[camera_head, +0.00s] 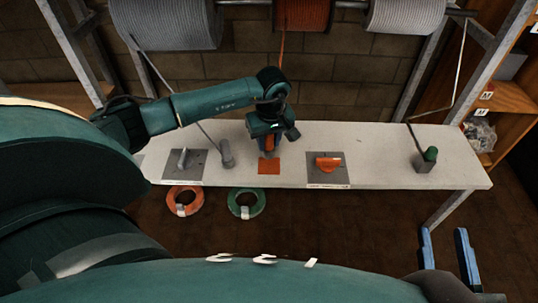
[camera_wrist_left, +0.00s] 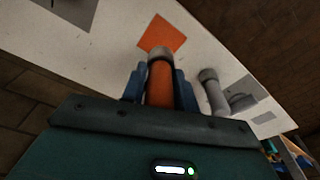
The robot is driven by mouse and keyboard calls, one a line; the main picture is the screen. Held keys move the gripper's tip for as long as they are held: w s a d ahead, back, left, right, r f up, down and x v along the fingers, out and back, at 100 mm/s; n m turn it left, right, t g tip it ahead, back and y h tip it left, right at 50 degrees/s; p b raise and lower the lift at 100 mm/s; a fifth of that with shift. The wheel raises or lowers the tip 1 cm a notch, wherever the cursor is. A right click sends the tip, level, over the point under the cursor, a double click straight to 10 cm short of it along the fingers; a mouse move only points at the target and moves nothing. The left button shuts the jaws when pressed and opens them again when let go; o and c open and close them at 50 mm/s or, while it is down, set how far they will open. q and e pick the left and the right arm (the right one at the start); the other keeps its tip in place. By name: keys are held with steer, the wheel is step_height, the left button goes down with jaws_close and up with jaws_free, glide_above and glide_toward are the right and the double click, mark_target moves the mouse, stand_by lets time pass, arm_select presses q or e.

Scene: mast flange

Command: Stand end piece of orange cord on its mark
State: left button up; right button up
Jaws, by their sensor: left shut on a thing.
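My left gripper (camera_head: 268,138) is shut on the end piece of the orange cord, an orange cylinder (camera_wrist_left: 160,85) with a grey tip in the left wrist view. It is just behind the orange square mark (camera_head: 269,168) on the white table in the head view. In the left wrist view the tip overlaps the near edge of the mark (camera_wrist_left: 166,32); I cannot tell whether it touches the table. The orange cord (camera_head: 281,48) runs down from the orange spool, then passes behind my arm. My right gripper (camera_head: 447,252) has its blue fingers apart and empty, at lower right.
A grey end piece (camera_head: 227,154) stands left of the mark. A grey plate (camera_head: 170,174) with a handle is further left; another plate (camera_head: 315,178) bears an orange piece. A green-topped piece (camera_head: 430,155) stands right. Orange (camera_head: 173,205) and green (camera_head: 238,209) rings are at the front edge.

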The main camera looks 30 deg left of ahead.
mark_target(269, 152)
arm_select(q)
step_height(269, 152, down, 4)
steer(key=shift+f+b, duration=0.15)
steer(key=shift+b, duration=0.65)
steer(key=shift+f, duration=0.2)
steer(key=shift+r, duration=0.1)
steer(key=shift+f, duration=0.2)
steer(key=o, duration=1.1)
arm_select(e)
steer(key=shift+a+r, duration=0.1)
steer(key=shift+r, duration=0.1)
arm_select(q)
steer(key=shift+r, duration=0.1)
arm_select(e)
steer(key=shift+r, duration=0.1)
